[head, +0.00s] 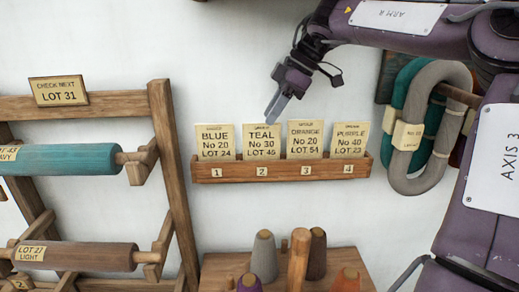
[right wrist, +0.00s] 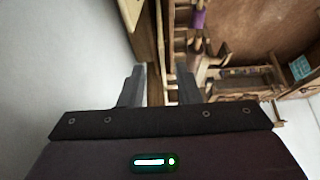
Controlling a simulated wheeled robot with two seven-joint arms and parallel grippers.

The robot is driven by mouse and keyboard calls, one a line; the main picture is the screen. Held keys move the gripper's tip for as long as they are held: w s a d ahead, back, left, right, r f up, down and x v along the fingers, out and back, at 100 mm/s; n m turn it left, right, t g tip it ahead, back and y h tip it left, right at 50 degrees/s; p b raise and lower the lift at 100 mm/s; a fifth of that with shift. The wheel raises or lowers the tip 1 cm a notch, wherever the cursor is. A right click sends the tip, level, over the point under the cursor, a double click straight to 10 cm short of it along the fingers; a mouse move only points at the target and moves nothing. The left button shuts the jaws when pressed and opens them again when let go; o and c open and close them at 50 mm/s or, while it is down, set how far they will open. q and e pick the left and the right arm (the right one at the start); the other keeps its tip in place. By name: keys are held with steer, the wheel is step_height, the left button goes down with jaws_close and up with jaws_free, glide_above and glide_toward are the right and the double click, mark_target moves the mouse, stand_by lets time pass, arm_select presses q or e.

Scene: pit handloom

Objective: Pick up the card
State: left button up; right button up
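Several cream cards stand upright in a wooden wall rack (head: 280,169) with slots numbered 1 to 4. From left they are the blue card (head: 215,143), teal card (head: 264,141), orange card (head: 305,139) and purple card (head: 349,140). My right gripper (head: 274,112) points down just above the teal card, apparently not touching it. In the right wrist view its two fingers (right wrist: 160,84) are apart with nothing between them. The cards cannot be made out in that view. My left gripper is not in view.
A wooden frame (head: 172,170) at left carries a teal roll (head: 70,161), a brown roll (head: 80,256) and a "check next LOT 31" plate (head: 58,91). Spools, including a grey cone (head: 264,256), stand below the rack. Yarn hanks (head: 428,130) hang at right.

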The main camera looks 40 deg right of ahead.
mark_target(258, 136)
steer(key=shift+w+a+f+p, duration=0.1)
steer(key=shift+a+f+p, duration=0.25)
steer(key=shift+f, duration=0.3)
steer(key=p+x, duration=0.3)
steer(key=x, duration=0.2)
steer(key=shift+w+a+f, duration=0.1)
steer(key=shift+w, duration=0.05)
steer(key=shift+w+a+f, duration=0.1)
steer(key=shift+f, duration=0.15)
steer(key=shift+c, duration=0.8)
jaws_close()
